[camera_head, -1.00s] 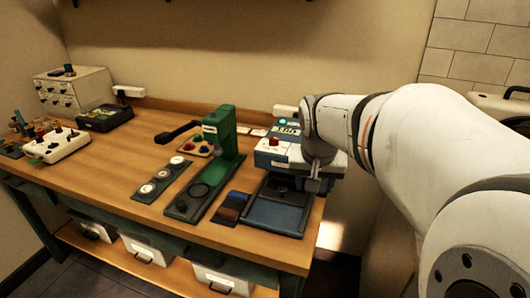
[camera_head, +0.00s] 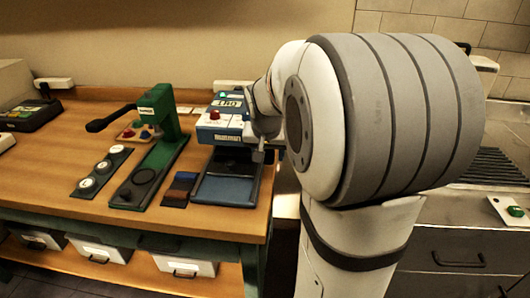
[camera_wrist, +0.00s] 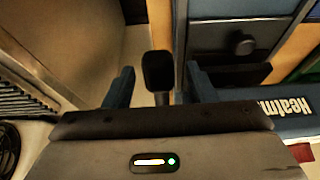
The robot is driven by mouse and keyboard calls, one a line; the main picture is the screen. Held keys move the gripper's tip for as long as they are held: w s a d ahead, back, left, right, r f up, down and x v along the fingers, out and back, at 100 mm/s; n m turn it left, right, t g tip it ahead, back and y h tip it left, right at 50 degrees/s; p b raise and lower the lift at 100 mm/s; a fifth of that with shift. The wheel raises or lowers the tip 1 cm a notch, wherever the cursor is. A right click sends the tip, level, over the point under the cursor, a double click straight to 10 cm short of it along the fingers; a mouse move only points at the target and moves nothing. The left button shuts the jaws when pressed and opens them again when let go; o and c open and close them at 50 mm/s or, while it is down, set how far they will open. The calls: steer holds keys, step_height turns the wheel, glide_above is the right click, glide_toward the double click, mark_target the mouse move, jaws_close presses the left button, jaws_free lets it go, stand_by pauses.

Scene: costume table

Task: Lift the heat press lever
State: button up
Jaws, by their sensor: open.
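The blue and white heat press (camera_head: 222,133) stands at the right end of the wooden table. Part of its blue body, with a label starting "Heatm", shows at the right of the wrist view (camera_wrist: 285,123). A black lever handle with a rounded end (camera_wrist: 157,72) shows in the middle of the wrist view. My gripper (camera_wrist: 160,68) is open, with one blue finger on each side of the handle. Gaps show on both sides, so it does not grip the handle. In the head view my arm hides part of the press's right side, and the lever is not clear there.
A green press (camera_head: 160,125) with a black handle stands left of the heat press. A strip of round badges (camera_head: 103,170) and dark swatches (camera_head: 180,188) lie nearby. A sink counter (camera_head: 455,228) is at the right, with a gap between it and the table.

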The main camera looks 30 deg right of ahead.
jaws_close()
stand_by(0.4)
